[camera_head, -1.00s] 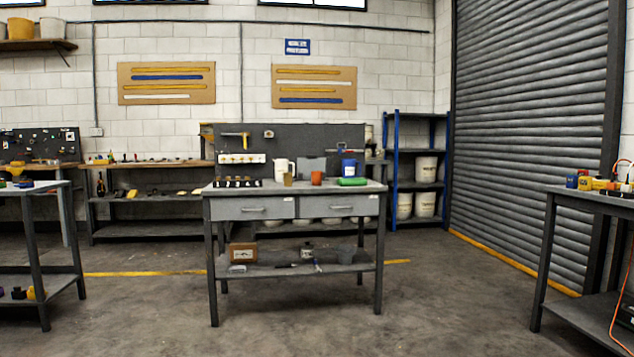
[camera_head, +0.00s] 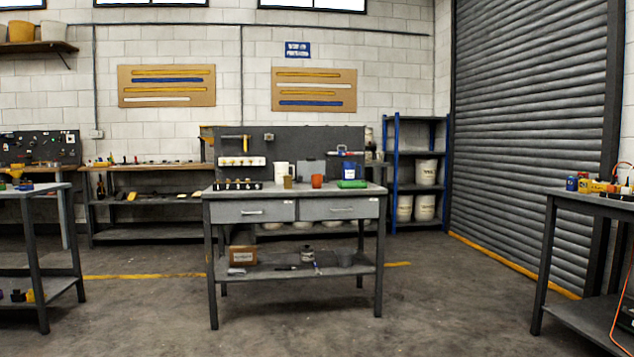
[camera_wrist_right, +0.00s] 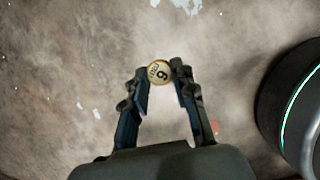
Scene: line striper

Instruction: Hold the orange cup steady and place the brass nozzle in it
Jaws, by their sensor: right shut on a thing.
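The orange cup (camera_head: 317,181) stands upright on the grey workbench (camera_head: 300,211) in the middle of the head view. My right gripper (camera_wrist_right: 160,74) is shut on a small round brass piece, the brass nozzle (camera_wrist_right: 159,72), with a dark 6 on its end face. It holds the nozzle at its fingertips, with bare floor behind it in the right wrist view. Neither gripper shows in the head view, and no gripper is at the cup. My left gripper is out of sight.
On the bench are a black rack of small pieces (camera_head: 237,185), a white jug (camera_head: 281,169), a blue container (camera_head: 349,170) and a green item (camera_head: 352,184). Open concrete floor (camera_head: 300,343) lies before the bench. Another bench (camera_head: 585,207) stands at right.

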